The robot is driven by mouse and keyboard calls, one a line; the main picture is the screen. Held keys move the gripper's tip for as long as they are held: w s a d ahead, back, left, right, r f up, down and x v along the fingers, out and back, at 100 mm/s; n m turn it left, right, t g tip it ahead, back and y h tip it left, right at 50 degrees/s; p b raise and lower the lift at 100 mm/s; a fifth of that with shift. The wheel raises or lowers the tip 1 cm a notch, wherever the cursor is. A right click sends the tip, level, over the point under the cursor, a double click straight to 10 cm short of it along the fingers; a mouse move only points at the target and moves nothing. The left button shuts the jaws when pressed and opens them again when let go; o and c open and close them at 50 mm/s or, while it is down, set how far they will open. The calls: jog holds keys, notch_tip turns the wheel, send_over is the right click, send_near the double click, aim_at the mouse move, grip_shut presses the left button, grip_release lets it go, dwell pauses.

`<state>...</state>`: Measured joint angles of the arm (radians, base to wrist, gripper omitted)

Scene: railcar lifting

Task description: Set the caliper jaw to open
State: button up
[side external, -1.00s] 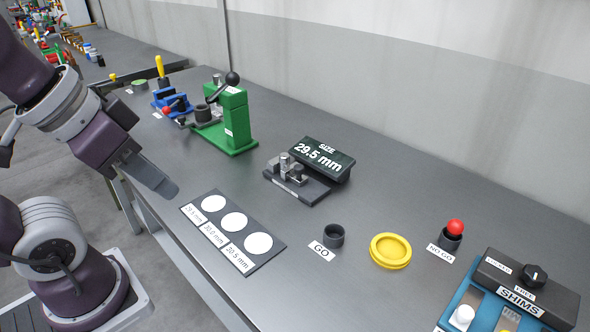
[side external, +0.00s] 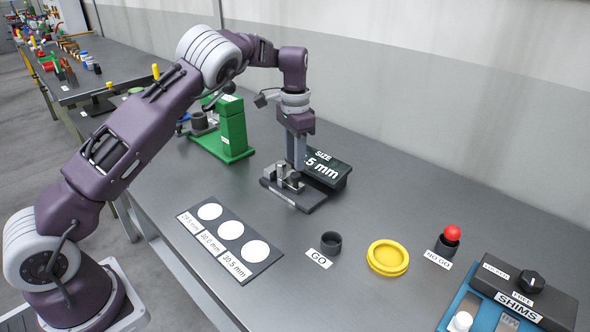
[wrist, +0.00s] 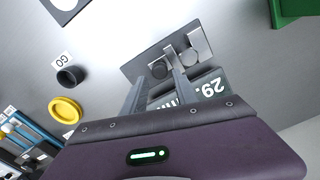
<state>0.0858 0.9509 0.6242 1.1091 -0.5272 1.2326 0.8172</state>
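The caliper is a dark base plate (side external: 312,197) with grey metal jaw blocks and posts (side external: 282,175) on top. Its dark display (side external: 328,168) stands behind it, partly hidden by my gripper. My gripper (side external: 299,166) points down just over the caliper's back edge, beside the jaw parts. The gripper is open and holds nothing; whether a finger touches the caliper I cannot tell.
A green press (side external: 232,130) stands at the back left. A label board with white discs (side external: 230,229) lies in front. The GO cup (side external: 331,243), yellow dish (side external: 388,257), red-topped NO GO gauge (side external: 449,241) and shims box (side external: 525,290) stand to the right.

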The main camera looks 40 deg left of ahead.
aim_at(295, 174)
notch_tip(295, 174, down, 4)
jog(key=shift+f, duration=0.2)
grip_shut()
jog(key=shift+r, duration=0.1)
dwell(1.3)
